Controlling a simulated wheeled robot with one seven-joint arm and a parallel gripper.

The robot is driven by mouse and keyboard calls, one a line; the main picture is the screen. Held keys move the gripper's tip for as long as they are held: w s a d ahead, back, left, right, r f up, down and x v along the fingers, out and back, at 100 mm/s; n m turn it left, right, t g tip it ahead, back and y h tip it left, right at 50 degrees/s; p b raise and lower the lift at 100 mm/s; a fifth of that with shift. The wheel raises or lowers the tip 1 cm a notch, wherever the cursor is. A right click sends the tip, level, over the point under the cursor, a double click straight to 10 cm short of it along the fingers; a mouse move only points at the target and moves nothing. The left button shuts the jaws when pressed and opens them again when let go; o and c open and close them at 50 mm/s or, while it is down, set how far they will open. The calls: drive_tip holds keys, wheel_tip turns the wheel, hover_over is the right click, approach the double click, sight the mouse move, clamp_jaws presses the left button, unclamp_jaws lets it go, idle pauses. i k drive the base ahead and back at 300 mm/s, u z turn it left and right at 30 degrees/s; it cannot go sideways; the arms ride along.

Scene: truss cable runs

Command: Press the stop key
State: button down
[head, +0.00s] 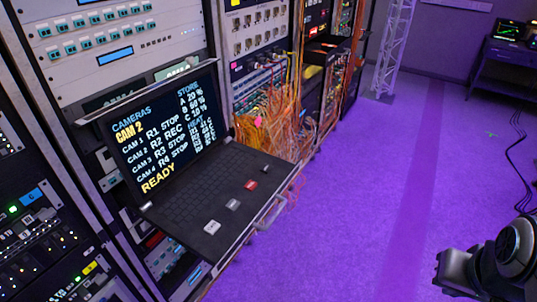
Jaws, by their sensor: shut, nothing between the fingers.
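A slide-out console stands open from the rack at left. Its screen (165,130) reads CAMERAS, CAM 2 in yellow, CAM 2 R2 REC, R1, R3 and R4 STOP, and READY at the bottom. Its keyboard tray (185,245) has separate large keys along the front edge: a white key (212,227), a grey key (233,205), a red key (251,185) and a dark key (265,169). Their labels are too small to read, so I cannot tell which is stop. Part of my arm shows at the bottom right, well apart from the keys; I cannot make out gripper fingers.
Tall equipment racks (120,35) line the left side, with orange cables (270,125) hanging behind the tray. A truss post (392,50) and a dark table (505,60) stand farther back. Loose cables (515,150) lie at right. The purple floor between is clear.

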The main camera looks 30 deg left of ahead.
sight(266, 169)
drive_tip(key=u, duration=0.8)
drive_tip(key=i, duration=0.9)
drive_tip(key=u, duration=0.85)
